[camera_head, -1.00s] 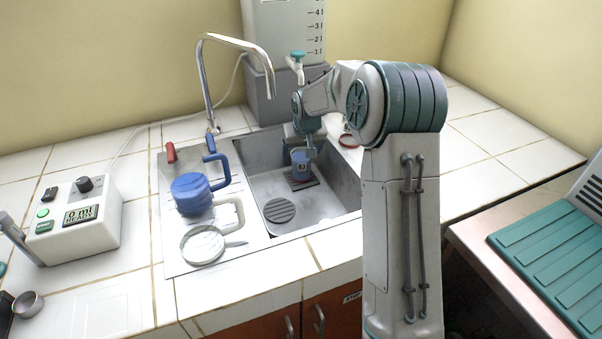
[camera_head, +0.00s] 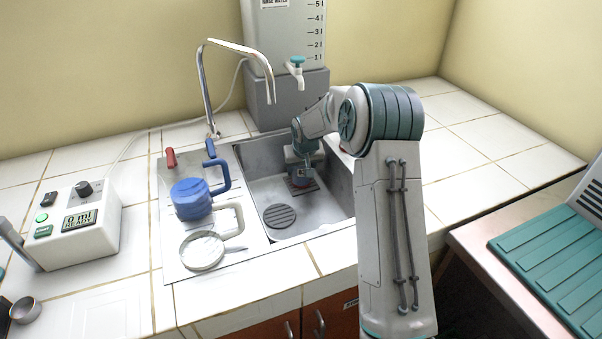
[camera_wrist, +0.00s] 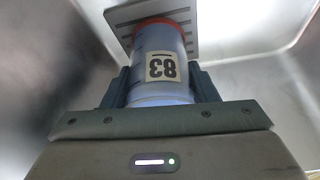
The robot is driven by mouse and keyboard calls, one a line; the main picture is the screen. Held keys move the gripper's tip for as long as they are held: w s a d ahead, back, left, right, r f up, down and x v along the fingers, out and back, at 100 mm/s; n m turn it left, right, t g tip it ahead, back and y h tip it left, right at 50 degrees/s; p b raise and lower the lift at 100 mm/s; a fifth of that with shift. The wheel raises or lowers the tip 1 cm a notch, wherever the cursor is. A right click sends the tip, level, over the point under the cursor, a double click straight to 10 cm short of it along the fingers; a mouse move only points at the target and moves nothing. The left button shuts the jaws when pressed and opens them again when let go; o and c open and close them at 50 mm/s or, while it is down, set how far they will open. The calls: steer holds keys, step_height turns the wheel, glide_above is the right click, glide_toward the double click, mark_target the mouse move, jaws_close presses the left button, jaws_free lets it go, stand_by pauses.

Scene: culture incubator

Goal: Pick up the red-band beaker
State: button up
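The red-band beaker stands on a slotted plate (camera_wrist: 185,45) in the sink. In the wrist view the beaker (camera_wrist: 160,92) is pale blue and translucent, with an orange-red band at its far end and an upside-down "83" label. In the head view the beaker (camera_head: 301,182) is mostly hidden under my gripper (camera_head: 303,166). In the wrist view my gripper (camera_wrist: 160,90) has one finger on each side of the beaker, very close to its wall. I cannot tell whether the fingers press on it.
The sink's walls (camera_head: 268,160) surround the beaker, and a drain (camera_head: 279,215) lies in front. A faucet (camera_head: 215,85) and a dispenser tank (camera_head: 288,60) stand behind.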

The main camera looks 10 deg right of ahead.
steer(key=c, duration=0.4)
steer(key=shift+r, duration=0.25)
step_height(320, 180, up, 7)
steer(key=s, duration=1.8)
steer(key=shift+d+f+b, duration=0.2)
steer(key=shift+d+b, duration=0.1)
steer(key=shift+d, duration=0.15)
stand_by(0.4)
